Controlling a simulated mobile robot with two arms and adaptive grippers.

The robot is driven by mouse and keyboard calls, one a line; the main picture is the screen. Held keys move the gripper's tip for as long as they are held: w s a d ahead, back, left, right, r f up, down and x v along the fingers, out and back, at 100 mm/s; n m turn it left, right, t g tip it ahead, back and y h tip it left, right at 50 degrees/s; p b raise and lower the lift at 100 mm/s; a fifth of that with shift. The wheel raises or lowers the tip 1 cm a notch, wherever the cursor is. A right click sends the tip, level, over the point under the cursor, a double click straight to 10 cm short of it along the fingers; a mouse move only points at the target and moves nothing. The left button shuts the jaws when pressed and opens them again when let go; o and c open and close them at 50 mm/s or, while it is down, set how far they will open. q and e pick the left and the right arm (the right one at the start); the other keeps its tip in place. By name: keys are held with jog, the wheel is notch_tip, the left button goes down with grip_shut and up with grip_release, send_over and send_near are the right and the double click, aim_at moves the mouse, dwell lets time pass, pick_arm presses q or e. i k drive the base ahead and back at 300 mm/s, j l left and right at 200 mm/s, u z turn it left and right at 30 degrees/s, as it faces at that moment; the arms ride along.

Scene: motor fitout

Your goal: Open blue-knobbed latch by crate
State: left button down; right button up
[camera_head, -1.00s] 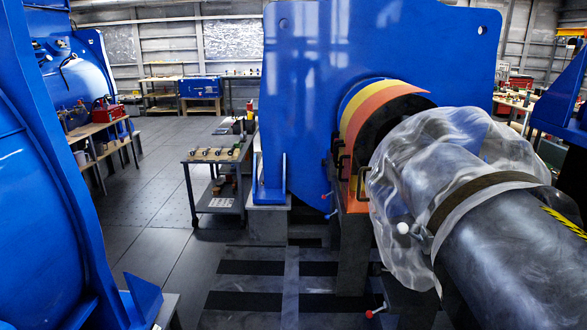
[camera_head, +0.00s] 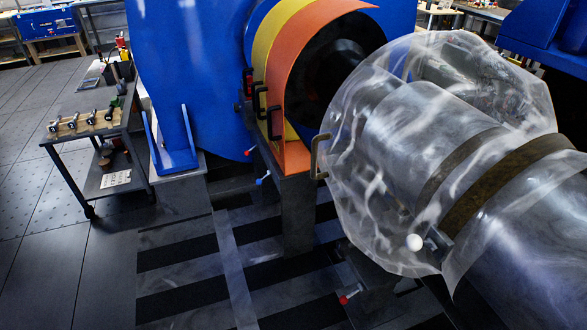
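A small latch with a blue knob (camera_head: 260,181) sticks out from the side of the dark stand under the orange collar (camera_head: 287,140), left of centre in the head view. Its short pale lever points down and left. A latch with a red knob (camera_head: 249,153) sits just above it and to the left. Another red-knobbed latch (camera_head: 345,298) is lower, near the floor beside the large cylinder. I cannot make out a crate near the blue knob. Neither of my grippers is in view.
A large grey motor shaft (camera_head: 530,250) wrapped in clear plastic (camera_head: 345,190) fills the right side. A blue housing (camera_head: 190,70) stands behind the stand. A tool cart (camera_head: 115,185) stands at the left. The tiled floor (camera_head: 40,270) is free at the lower left.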

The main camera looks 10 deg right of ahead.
aim_at(259, 182)
jog(key=i+j+z, duration=0.75)
jog(key=j+z, duration=0.15)
jog(key=i+j+z, duration=0.25)
jog(key=j, duration=0.2)
jog(key=j+z, duration=0.3)
jog(key=j, duration=0.95)
